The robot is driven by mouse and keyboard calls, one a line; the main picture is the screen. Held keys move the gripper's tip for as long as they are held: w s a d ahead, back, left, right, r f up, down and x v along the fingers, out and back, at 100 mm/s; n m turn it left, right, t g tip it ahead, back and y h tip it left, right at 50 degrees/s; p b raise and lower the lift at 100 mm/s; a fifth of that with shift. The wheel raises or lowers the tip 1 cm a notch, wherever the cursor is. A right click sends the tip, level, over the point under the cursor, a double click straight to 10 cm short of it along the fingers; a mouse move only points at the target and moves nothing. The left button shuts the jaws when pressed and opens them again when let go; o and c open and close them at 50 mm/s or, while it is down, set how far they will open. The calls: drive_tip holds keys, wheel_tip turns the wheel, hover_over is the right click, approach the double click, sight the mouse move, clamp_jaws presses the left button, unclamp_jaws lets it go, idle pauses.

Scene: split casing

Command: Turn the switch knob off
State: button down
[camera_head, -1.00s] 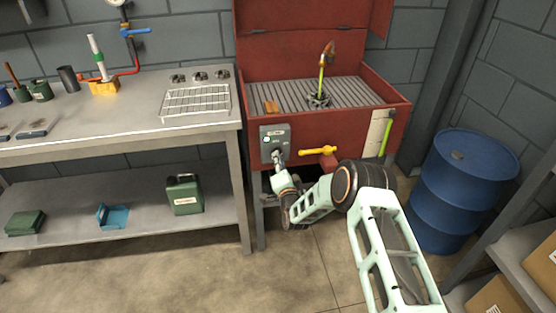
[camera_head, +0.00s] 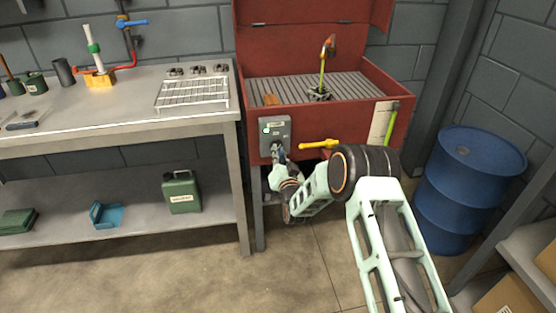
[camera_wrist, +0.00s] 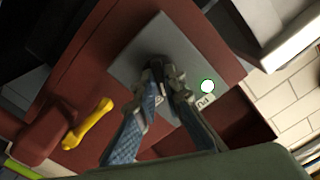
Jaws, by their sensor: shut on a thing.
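The grey switch box (camera_head: 274,128) is on the front of the red wash basin, at its left end. A small round lamp shows on its face, pale with a green rim in the wrist view (camera_wrist: 208,86). The dark knob (camera_wrist: 157,62) is on the box face, mostly hidden between my fingers. My gripper (camera_wrist: 164,74) is shut on the knob. In the head view my gripper (camera_head: 278,150) reaches the lower part of the box from below. The knob's exact angle cannot be told.
A yellow lever handle (camera_head: 319,144) sticks out just right of the box; it also shows in the wrist view (camera_wrist: 88,124). A metal workbench (camera_head: 120,130) stands close on the left. A blue barrel (camera_head: 462,190) stands to the right.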

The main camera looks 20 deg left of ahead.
drive_tip(key=shift+n+b, duration=2.6)
drive_tip(key=shift+n, duration=0.3)
drive_tip(key=c, duration=2)
unclamp_jaws()
drive_tip(key=shift+d, duration=0.1)
drive_tip(key=v, duration=1.2)
